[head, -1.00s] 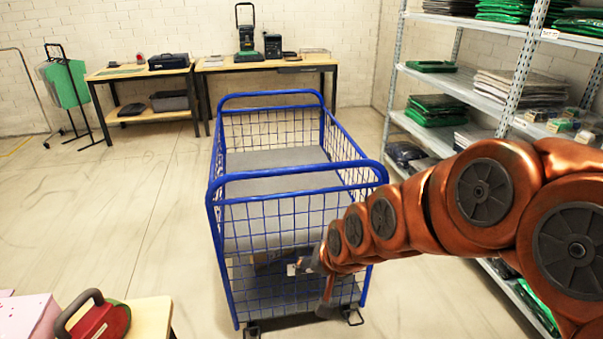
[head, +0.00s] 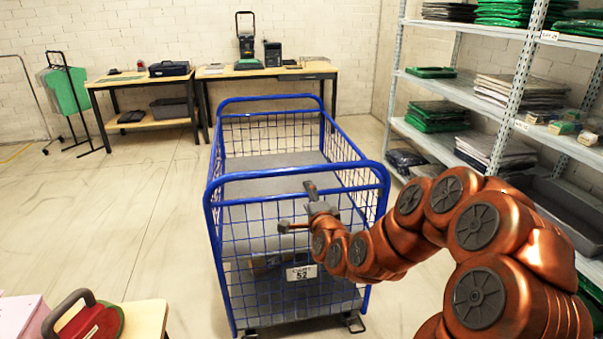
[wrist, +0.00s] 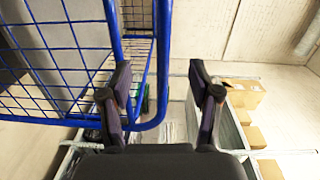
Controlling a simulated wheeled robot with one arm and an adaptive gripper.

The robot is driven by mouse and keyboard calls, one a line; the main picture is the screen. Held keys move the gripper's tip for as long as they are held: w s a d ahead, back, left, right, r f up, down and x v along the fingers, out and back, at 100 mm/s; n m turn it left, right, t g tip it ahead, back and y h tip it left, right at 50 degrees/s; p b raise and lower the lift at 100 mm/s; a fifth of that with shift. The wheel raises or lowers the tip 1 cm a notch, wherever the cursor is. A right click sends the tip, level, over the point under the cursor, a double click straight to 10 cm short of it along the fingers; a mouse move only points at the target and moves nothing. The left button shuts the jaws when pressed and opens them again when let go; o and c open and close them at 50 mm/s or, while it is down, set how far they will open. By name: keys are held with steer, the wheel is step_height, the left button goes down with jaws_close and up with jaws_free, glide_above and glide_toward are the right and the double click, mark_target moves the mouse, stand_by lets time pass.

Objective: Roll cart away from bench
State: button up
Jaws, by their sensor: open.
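The blue wire-mesh cart (head: 212,225) stands upright on the floor in the middle of the head view, with a grey shelf inside and a white "52" label (head: 301,272) low on its near end. Its near top bar (head: 285,170) curves across that end. My gripper (head: 296,208) is in front of the near mesh, just below the top bar, open with nothing held. In the wrist view my gripper (wrist: 160,84) shows both fingers spread, and a blue tube of the cart (wrist: 162,60) appears between them. I cannot tell whether they touch it.
Metal shelving (head: 512,95) with folded garments stands close on the right. Two benches, one at left (head: 150,82) and one beyond the cart (head: 310,70), line the back wall. A wooden stool (head: 148,318) is at lower left. Floor left of the cart is clear.

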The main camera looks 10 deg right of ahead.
steer(key=d+m, duration=0.1)
steer(key=p, duration=0.3)
glide_toward(303, 170)
steer(key=shift+w, duration=1.05)
steer(key=shift+t+h, duration=0.3)
steer(key=w, duration=0.3)
steer(key=w+f+b, duration=0.1)
steer(key=shift+w+a+f, duration=0.1)
steer(key=shift+w+a, duration=0.2)
steer(key=shift+w, duration=0.1)
steer(key=shift+w+b, duration=0.8)
steer(key=shift+w, duration=0.75)
steer(key=shift+c, duration=0.4)
steer(key=c, duration=0.8)
steer(key=shift+r, duration=0.25)
jaws_close()
steer(key=shift+d, duration=0.1)
